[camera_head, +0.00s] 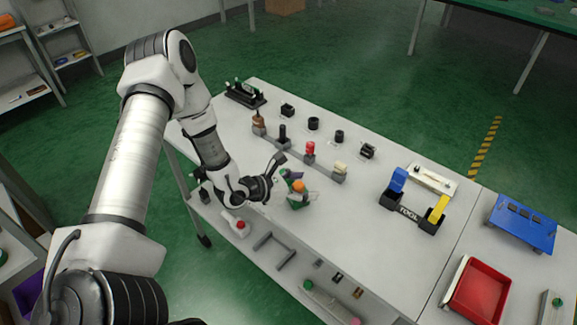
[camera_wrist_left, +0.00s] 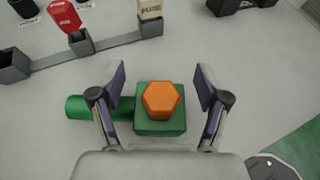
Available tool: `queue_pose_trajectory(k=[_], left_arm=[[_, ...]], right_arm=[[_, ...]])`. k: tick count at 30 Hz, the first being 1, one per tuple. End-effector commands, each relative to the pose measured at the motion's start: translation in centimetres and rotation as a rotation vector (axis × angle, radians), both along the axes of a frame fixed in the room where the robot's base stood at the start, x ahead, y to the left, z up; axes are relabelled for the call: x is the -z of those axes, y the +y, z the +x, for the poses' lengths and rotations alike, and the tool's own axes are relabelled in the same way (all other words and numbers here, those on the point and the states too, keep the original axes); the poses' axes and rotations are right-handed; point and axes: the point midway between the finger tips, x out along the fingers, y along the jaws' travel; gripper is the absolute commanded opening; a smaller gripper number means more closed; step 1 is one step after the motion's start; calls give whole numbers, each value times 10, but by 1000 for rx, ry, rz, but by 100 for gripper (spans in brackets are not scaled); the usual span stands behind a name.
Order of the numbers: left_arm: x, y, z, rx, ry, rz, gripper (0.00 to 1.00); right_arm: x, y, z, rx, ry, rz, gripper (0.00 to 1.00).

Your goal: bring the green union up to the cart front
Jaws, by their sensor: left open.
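The green union (camera_head: 297,201) is a green body with an orange hexagonal cap, on the white cart top near its front edge. In the left wrist view, its square block (camera_wrist_left: 152,126) lies between my fingers, and a green cylindrical part extends left, passing behind the left finger. My left gripper (camera_head: 284,178) is open, reaching over the union from the left, and it also shows in the wrist view (camera_wrist_left: 160,84) with a finger on each side. I cannot tell whether either finger touches the union. My right gripper is out of view.
Behind the union is a rack row with a red piece (camera_head: 310,148) and a cream fuse (camera_head: 340,167). A black tool holder (camera_head: 410,212) stands to the right. A red tray (camera_head: 478,292) and a blue board (camera_head: 523,222) lie further right. The cart top between union and tool holder is clear.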

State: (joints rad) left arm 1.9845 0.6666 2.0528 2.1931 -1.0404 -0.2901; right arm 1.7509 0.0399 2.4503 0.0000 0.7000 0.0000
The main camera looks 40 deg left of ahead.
Motion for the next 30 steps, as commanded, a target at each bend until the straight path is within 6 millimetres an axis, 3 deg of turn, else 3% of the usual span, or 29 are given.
queue_pose_trajectory(k=[8,16,20,23,26,28,30], left_arm=[[-25,24,-46,-8,-2,-11,75],[-44,43,-83,-5,0,-6,75],[-45,46,-92,0,0,-4,75],[-40,32,-100,79,20,20,75],[-23,-16,-134,366,103,110,75],[2,-52,-187,705,211,245,75],[30,-62,-252,1094,321,446,75]], right_arm=[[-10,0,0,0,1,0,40],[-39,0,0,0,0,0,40],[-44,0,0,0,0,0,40],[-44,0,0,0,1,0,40],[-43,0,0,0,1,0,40],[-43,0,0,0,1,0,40],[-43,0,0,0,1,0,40]])
